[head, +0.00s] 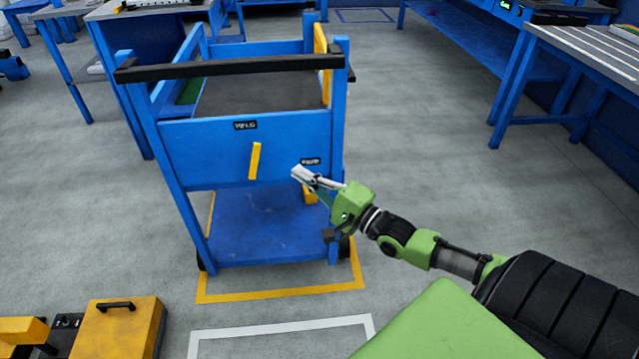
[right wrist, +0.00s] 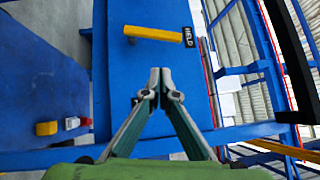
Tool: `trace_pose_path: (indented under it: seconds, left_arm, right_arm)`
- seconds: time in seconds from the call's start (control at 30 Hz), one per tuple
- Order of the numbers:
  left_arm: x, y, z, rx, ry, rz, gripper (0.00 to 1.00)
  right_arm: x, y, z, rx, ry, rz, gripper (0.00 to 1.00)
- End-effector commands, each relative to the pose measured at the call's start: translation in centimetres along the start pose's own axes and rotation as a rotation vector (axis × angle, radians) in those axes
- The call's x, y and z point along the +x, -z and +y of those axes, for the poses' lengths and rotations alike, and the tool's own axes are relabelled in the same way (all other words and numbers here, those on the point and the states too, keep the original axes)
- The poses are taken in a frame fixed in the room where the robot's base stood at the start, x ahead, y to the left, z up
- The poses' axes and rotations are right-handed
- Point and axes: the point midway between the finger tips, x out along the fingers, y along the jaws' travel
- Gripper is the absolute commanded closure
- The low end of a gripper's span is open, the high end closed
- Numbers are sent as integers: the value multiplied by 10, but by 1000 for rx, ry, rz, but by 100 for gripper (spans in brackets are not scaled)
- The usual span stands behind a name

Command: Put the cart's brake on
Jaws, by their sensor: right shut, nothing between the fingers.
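The blue cart (head: 190,150) stands facing me, with a yellow lever (head: 255,160) on its front panel. The lever is nearly upright, its top leaning slightly right, just below a dark label (head: 245,125). In the right wrist view the lever (right wrist: 153,33) points at this label (right wrist: 188,37), which reads HELD. A second label (head: 310,161), unreadable here, sits lower and to the right. My right gripper (head: 296,173) is shut and empty in front of the panel, right of the lever and apart from it. It also shows in the right wrist view (right wrist: 160,78). My left gripper is out of view.
A yellow floor outline (head: 285,291) runs around the cart's foot, with a white one (head: 285,327) nearer me. A yellow case (head: 118,330) stands at lower left. A workbench (head: 590,50) is at right. Open grey floor lies between cart and bench.

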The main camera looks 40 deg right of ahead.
Motion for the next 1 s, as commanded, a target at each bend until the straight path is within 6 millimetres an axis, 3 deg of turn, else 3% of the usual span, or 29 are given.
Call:
trace_pose_path:
  seconds: [0.1, 0.3, 1.0]
  left_arm:
    - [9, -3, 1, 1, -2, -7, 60]
    - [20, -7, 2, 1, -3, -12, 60]
    - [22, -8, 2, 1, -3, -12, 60]
  right_arm:
    - [-21, 0, 2, -1, -6, 0, 100]
    - [-40, 0, 2, -1, -2, 0, 100]
    - [-45, 0, 4, -3, -3, 0, 100]
